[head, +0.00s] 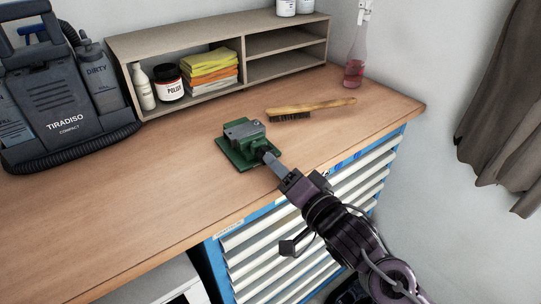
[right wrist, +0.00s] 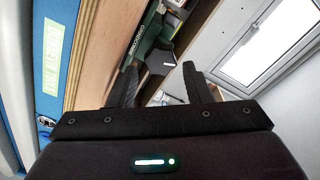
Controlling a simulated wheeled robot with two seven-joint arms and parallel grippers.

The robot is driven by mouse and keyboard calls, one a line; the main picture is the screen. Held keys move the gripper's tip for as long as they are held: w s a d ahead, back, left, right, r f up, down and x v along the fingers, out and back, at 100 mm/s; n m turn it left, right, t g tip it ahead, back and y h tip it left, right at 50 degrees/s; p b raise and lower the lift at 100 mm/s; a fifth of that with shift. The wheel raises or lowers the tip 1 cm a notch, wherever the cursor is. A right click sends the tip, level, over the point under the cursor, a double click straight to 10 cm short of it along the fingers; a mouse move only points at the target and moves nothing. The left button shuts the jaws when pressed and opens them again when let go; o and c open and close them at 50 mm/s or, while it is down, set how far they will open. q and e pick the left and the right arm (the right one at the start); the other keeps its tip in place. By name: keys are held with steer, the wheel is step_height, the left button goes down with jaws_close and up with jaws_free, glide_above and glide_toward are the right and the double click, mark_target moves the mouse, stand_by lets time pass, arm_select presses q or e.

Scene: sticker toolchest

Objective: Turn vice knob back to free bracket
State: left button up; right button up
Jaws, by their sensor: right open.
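The green vice (head: 240,153) stands on the wooden bench top near its front edge. A grey metal piece, probably the bracket (head: 243,128), sits at the top of the vice; I cannot tell how tightly it is held. My right gripper (head: 272,161) reaches in from the lower right at the front of the vice. In the right wrist view its fingers (right wrist: 160,75) are open, with the dark lobed knob (right wrist: 160,58) ahead of and between the tips. Contact with the knob cannot be told. The green vice body (right wrist: 143,38) shows behind the knob. My left gripper is out of view.
A wooden brush (head: 312,108) lies just right of the vice. A shelf (head: 190,37) with cloths and a jar stands behind, and a grey cleaning machine (head: 58,95) at the left. A pink spray bottle (head: 355,70) stands at the back right. The front left bench top is clear.

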steer(key=shift+p+x, duration=0.3)
steer(key=shift+x, duration=1.65)
steer(key=c, duration=0.7)
steer(key=shift+n, duration=0.3)
